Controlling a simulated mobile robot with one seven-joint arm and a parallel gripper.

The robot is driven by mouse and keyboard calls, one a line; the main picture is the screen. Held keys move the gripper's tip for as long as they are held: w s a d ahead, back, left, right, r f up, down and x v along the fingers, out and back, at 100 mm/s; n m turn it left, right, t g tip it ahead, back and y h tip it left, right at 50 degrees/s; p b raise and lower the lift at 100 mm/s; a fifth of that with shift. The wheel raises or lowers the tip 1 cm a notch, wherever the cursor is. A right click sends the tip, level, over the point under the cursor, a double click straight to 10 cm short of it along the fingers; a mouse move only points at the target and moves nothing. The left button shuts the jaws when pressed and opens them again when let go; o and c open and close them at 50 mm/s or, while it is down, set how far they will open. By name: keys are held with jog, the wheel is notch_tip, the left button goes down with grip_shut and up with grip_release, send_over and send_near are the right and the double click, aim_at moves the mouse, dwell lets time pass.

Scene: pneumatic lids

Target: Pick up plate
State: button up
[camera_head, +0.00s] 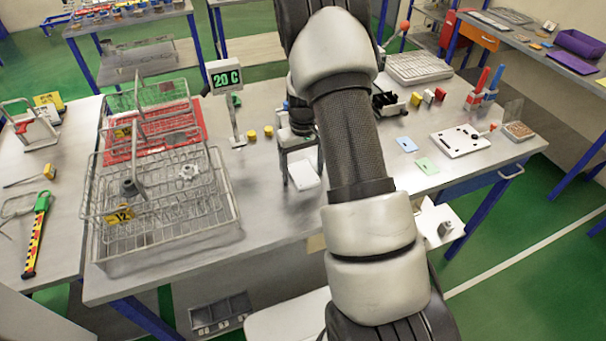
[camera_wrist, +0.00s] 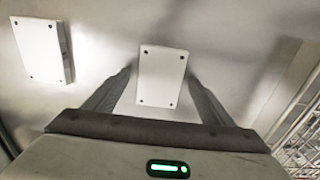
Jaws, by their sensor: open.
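A white rectangular plate (camera_wrist: 162,77) with a small dark hole at each corner lies on the grey table in the wrist view. My gripper (camera_wrist: 158,74) is open, with one finger on each side of this plate. A gap shows beside each finger, and I cannot tell how far the fingertips are above the table. In the head view a white plate (camera_head: 304,174) shows below my gripper (camera_head: 301,166), partly covered by it. A second white plate (camera_wrist: 38,48) with corner holes lies to the left in the wrist view.
Wire baskets (camera_head: 165,232) stand left of my gripper; wire mesh also shows at the wrist view's right edge. A 20 C display (camera_head: 225,78) on a stand and yellow pieces (camera_head: 268,131) are nearby. A white board (camera_head: 460,140) lies at the right.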

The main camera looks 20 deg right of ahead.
jog(key=c, duration=1.4)
